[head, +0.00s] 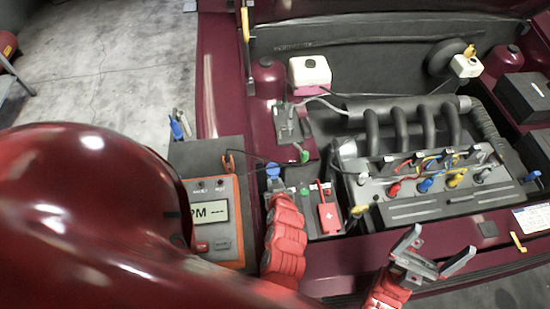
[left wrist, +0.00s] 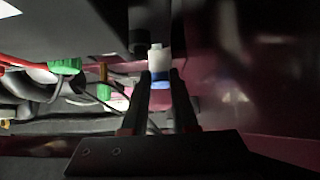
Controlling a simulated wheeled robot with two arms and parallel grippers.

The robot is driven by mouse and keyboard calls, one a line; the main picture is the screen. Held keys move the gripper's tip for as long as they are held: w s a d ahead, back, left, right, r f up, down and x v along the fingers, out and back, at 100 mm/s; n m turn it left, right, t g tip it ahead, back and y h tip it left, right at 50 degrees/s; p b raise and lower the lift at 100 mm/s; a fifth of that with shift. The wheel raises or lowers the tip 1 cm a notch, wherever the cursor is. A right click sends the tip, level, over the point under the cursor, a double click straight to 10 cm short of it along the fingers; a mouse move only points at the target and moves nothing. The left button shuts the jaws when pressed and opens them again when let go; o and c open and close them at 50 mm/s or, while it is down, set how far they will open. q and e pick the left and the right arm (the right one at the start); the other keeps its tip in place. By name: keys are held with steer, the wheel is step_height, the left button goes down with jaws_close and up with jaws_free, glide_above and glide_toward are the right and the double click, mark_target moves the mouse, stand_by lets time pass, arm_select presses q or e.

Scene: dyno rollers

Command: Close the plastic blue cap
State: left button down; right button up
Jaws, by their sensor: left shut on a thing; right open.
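The blue cap (head: 273,171) stands near the left edge of the battery area, to the right of the orange meter. My left gripper (head: 272,190) is right at it, fingers shut on it. In the left wrist view, blue (left wrist: 160,84) shows between the fingertips, with a whitish part just beyond; the fingers hide much of it. Whether the cap is open or closed I cannot tell. My right gripper (head: 430,258) is open and empty over the car's front edge.
An orange meter (head: 216,222) stands left of my left gripper. A red terminal cover (head: 328,212) and a green cap (head: 304,156) are close on its right. The engine (head: 430,195) with coloured plugs fills the right side.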

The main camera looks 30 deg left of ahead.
arm_select(q)
steer(key=shift+s+d+f, duration=0.15)
steer(key=shift+s+f, duration=0.05)
steer(key=shift+f, duration=0.3)
steer(key=c, duration=1.2)
jaws_free()
steer(key=shift+w, duration=0.1)
steer(key=o, duration=0.5)
steer(key=shift+r, duration=0.15)
steer(key=p+v, duration=0.1)
steer(key=v, duration=0.8)
steer(key=shift+w+r, duration=0.1)
steer(key=p+v, duration=0.3)
steer(key=v, duration=0.5)
steer(key=shift+r, duration=0.15)
